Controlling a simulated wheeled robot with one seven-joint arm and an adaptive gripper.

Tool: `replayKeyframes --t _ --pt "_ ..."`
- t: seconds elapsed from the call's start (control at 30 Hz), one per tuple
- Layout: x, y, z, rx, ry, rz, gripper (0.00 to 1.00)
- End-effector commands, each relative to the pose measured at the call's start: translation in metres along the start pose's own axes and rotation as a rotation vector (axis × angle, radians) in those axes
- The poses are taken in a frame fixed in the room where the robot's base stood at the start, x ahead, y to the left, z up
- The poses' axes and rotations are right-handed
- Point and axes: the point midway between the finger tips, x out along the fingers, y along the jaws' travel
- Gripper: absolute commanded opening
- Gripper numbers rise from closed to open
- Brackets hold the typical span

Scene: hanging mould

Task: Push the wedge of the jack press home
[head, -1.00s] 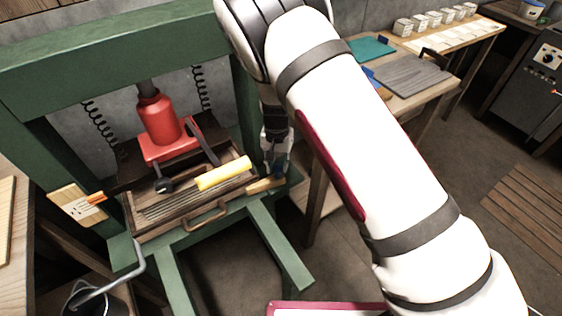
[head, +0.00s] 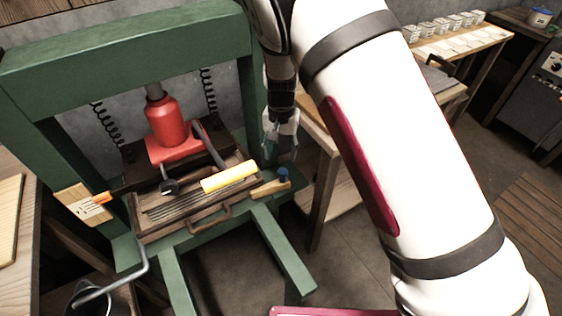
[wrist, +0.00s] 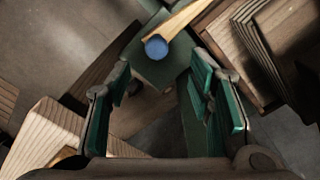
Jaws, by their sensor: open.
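The jack press is a green frame (head: 120,62) with a red jack (head: 166,122) on a red plate in its middle. The pale wooden wedge (head: 268,188) lies at the press's right side, its inner end at the corner of the slatted wooden mould (head: 152,231). In the wrist view the wedge (wrist: 186,17) and blue knob (wrist: 156,47) show ahead, beyond the fingertips. My gripper (head: 281,137) is open and empty, above and apart from the knob; its green-padded fingers (wrist: 160,78) spread in the wrist view.
A pale board with an orange piece (head: 83,204) sits at the left post. A wooden table (head: 325,150) stands right of the press. A bucket (head: 97,300) is at lower left.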

Motion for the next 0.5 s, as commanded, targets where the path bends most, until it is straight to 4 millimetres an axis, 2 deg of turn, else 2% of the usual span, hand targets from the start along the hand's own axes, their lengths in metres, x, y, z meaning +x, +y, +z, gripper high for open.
replayKeyframes --t 0.1,0.2,0.5 --pt "-0.020 -0.001 0.000 0.000 0.002 -0.002 0.48" --pt "-0.030 -0.001 0.001 -0.002 0.000 0.000 0.48" --pt "-0.038 0.000 0.001 -0.001 -0.001 0.001 0.48"
